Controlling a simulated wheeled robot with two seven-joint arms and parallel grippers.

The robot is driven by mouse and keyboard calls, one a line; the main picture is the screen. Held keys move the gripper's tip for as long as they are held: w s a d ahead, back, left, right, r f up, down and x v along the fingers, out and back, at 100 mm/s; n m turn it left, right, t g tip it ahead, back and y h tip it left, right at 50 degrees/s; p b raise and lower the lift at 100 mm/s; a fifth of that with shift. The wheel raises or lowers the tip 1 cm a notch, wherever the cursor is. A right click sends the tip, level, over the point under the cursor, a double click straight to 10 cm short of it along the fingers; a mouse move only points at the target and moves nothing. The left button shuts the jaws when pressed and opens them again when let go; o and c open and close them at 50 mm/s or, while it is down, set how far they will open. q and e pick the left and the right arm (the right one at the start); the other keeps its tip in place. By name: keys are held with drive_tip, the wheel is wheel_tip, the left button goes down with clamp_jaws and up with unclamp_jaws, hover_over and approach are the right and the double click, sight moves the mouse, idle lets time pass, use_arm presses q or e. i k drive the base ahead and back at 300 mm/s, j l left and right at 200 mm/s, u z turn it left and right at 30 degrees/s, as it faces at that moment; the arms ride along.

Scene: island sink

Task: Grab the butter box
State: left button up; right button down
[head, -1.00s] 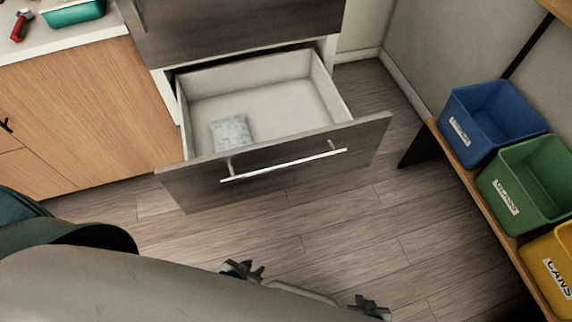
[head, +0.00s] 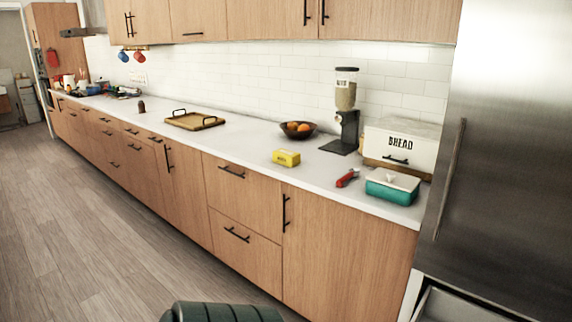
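A small yellow box (head: 286,158), which looks like the butter box, lies on the white countertop (head: 240,140) near its front edge. No label on it is readable. To its right on the counter are a red-handled tool (head: 347,178) and a teal container with a whitish lid (head: 392,186). Neither of my grippers is in view.
Behind the yellow box stand a dark bowl of oranges (head: 298,130), a grain dispenser (head: 346,95) and a bread box (head: 402,145). A steel fridge (head: 505,150) borders the counter at right, its lower drawer (head: 465,306) open. Floor (head: 95,250) at left is clear.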

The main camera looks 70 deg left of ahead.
sight(291, 158)
drive_tip(key=u, duration=2.35)
drive_tip(key=i+j+z, duration=0.1)
drive_tip(key=z, duration=0.6)
drive_tip(key=i+j+z, duration=0.15)
drive_tip(key=j+z, duration=0.15)
drive_tip(key=i+j+z, duration=0.15)
drive_tip(key=j+z, duration=0.15)
drive_tip(key=j, duration=0.2)
drive_tip(key=i+j+z, duration=0.1)
drive_tip(key=j+z, duration=0.2)
drive_tip(key=i+j, duration=0.1)
drive_tip(key=j, duration=0.9)
drive_tip(key=i+j+z, duration=0.15)
drive_tip(key=j, duration=0.85)
drive_tip(key=i, duration=0.1)
